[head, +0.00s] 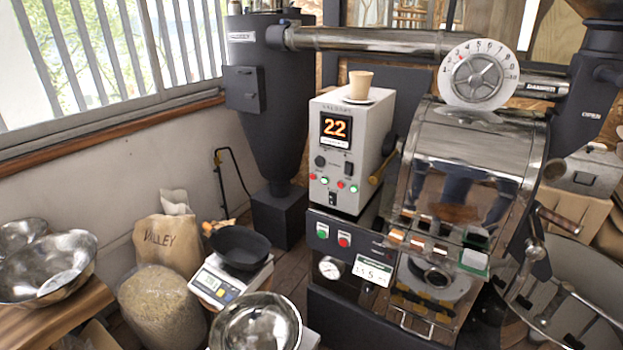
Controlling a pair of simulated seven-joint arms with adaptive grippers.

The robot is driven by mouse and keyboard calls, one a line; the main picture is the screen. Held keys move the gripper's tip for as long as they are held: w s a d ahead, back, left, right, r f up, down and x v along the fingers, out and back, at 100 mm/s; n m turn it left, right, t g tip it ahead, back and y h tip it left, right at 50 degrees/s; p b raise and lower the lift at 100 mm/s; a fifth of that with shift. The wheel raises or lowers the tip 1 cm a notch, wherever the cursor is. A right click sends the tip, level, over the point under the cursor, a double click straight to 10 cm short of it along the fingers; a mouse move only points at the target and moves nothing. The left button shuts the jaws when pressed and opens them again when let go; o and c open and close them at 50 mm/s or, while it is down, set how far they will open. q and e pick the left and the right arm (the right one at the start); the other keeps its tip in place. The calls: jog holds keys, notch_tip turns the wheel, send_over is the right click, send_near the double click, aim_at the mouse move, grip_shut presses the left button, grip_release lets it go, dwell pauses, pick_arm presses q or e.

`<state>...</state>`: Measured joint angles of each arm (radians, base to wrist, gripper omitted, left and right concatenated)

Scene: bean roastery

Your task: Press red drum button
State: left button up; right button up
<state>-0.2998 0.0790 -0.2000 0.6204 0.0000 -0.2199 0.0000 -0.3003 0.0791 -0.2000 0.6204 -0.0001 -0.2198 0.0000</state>
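A red button (344,239) sits on the dark front panel of the roaster (330,255), just right of a green button (322,231). The grey control box (355,125) above it also carries small red and green buttons, among them a red one (340,184). I cannot read which red button is labelled for the drum. The shiny metal roaster drum housing (470,150) stands to the right of the control box. Neither of my grippers shows in the head view.
A cup (360,84) stands on a saucer on top of the control box. A lever with a wooden handle (380,172) sticks out between box and drum. A scale (225,282) with a black pan, a metal bowl (255,325) and bean sacks (160,305) stand left of the roaster.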

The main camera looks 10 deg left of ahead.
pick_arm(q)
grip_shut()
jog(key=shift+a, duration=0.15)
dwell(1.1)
